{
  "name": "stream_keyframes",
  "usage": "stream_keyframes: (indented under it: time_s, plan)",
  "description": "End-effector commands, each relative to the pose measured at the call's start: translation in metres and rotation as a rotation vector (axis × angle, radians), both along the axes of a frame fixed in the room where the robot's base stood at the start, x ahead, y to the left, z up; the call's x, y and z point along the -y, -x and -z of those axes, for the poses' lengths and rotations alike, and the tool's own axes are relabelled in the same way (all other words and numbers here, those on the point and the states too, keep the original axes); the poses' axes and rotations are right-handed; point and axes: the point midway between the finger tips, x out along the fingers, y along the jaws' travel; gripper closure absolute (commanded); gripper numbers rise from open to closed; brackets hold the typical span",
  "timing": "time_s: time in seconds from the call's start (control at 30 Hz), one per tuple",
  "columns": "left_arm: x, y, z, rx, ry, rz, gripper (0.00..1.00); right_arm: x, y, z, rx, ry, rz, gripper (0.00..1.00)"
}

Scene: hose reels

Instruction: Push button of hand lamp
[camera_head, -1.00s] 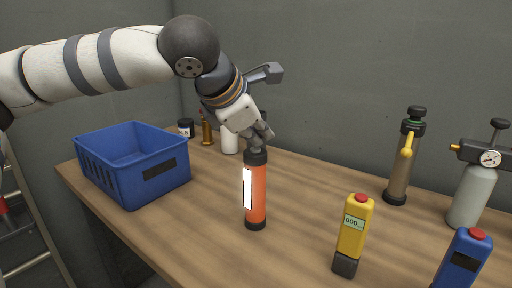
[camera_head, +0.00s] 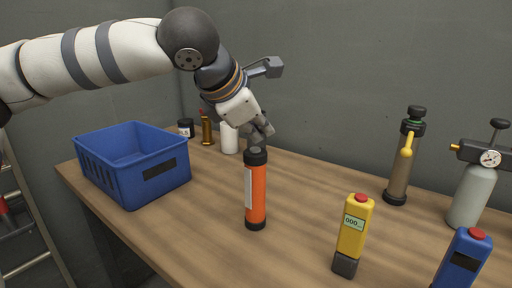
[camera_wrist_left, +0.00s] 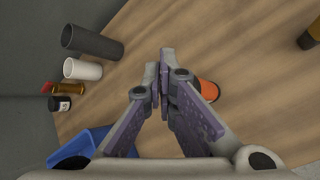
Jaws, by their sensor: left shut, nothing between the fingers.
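The hand lamp (camera_head: 257,195) is an orange cylinder with black ends and a pale strip on its side. It stands upright on the table, and its strip looks dull. In the left wrist view the orange lamp (camera_wrist_left: 209,91) shows partly behind my fingers. My left gripper (camera_head: 262,138) is shut and empty, just above the lamp's black top. The fingertips also show close together in the left wrist view (camera_wrist_left: 165,62). The lamp's button cannot be made out. My right gripper is not in view.
A blue crate (camera_head: 173,189) stands at the left of the wooden table. A yellow device (camera_head: 352,232) and a blue device (camera_head: 466,258) stand front right. A brown cylinder (camera_head: 396,178) and a gauged bottle (camera_head: 471,198) stand behind them. Small containers stand at the back left.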

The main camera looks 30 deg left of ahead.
Motion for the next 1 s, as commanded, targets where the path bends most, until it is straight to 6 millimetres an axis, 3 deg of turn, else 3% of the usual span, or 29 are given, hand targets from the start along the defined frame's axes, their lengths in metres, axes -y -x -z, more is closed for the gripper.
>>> stream_keyframes:
  time_s: [0.17,0.63,1.0]
  plan:
    - [0.000,0.000,-0.001,0.000,0.000,0.000,1.00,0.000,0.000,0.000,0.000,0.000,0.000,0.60]
    - [0.000,0.000,-0.056,0.001,0.000,-0.002,1.00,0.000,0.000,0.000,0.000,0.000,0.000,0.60]
    - [0.000,0.000,-0.060,0.000,0.001,-0.001,1.00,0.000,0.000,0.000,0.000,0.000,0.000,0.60]
